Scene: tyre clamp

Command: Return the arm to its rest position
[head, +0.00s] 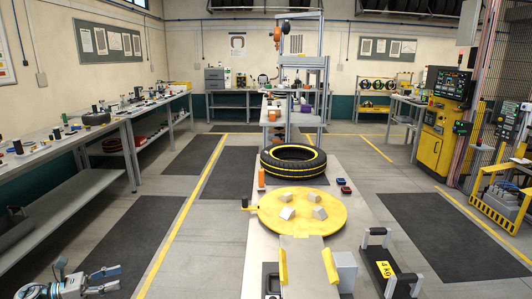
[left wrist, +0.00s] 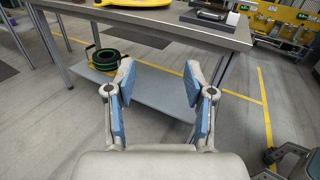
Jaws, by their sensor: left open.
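My left gripper (head: 98,280) is low in the bottom left corner of the head view, over the floor and well apart from the workbench. In the left wrist view its two blue-padded fingers (left wrist: 160,80) are spread, with nothing between them. A black tyre with yellow stripes (head: 270,168) lies flat on the central bench. In front of it is a round yellow plate (head: 302,227) with several pale grey blocks on it. An edge of yellow shows on a tabletop in the left wrist view (left wrist: 214,19). My right gripper is in neither view.
The central bench (head: 262,250) runs away from me. A black-handled block marked 4 kg (head: 386,270) is at its right front. A long table (head: 60,150) stands along the left. In the left wrist view a low shelf (left wrist: 150,92) holds a black and green coil (left wrist: 104,60).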

